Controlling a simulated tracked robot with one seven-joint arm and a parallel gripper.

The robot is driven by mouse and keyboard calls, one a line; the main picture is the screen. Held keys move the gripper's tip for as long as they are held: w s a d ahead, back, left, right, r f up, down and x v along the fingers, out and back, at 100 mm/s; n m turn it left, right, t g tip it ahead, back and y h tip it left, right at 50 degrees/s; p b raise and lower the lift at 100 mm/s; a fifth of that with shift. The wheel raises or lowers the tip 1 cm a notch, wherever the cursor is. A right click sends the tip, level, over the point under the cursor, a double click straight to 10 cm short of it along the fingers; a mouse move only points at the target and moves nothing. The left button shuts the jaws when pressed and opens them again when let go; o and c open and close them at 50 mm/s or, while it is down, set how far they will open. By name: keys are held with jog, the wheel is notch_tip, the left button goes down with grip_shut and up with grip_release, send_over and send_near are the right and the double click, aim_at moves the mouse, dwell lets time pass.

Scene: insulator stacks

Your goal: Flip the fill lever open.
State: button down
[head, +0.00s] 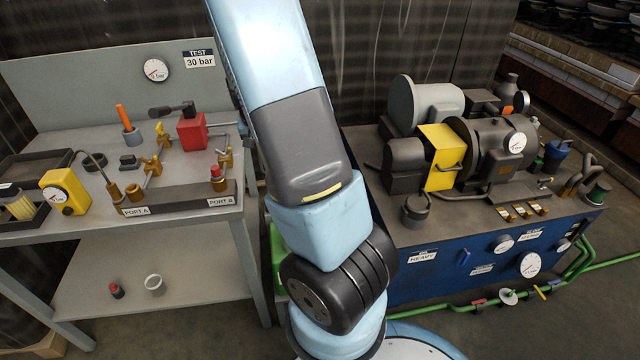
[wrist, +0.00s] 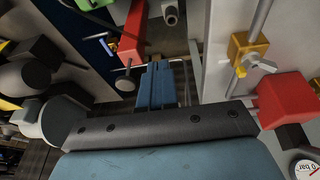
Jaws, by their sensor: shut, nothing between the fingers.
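In the wrist view, my gripper (wrist: 155,75) shows as blue fingers close together, shut and empty, over the gap between bench and blue cabinet. In the head view my arm hides it. No readable label names the fill lever. Candidates are the small yellow-handled brass valves (head: 160,132) on the left bench and a yellow lever (head: 542,292) on the green pipe low at right. A brass valve with a pale handle (wrist: 245,52) shows right of my fingers in the wrist view, apart from them.
The bench (head: 75,238) carries a red block (head: 192,131), a yellow gauge box (head: 65,191) and a port manifold (head: 180,200). The blue cabinet (head: 440,283) at right bears machines, including a yellow guard (head: 440,155). Green pipes (head: 590,268) run along its lower right. The lower shelf is mostly clear.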

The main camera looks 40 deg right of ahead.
jog(key=s+d+f+g+h, duration=0.1)
jog(key=d+f+h, duration=0.3)
jog(key=d+f, duration=1.2)
notch_tip(320, 180, down, 4)
jog(key=shift+r+m+g+h, duration=0.1)
jog(key=shift+m+g+h, duration=0.2)
jog(key=shift+m+h, duration=0.1)
jog(key=shift+d, duration=0.1)
jog(key=x, duration=1)
jog(key=shift+s, duration=0.1)
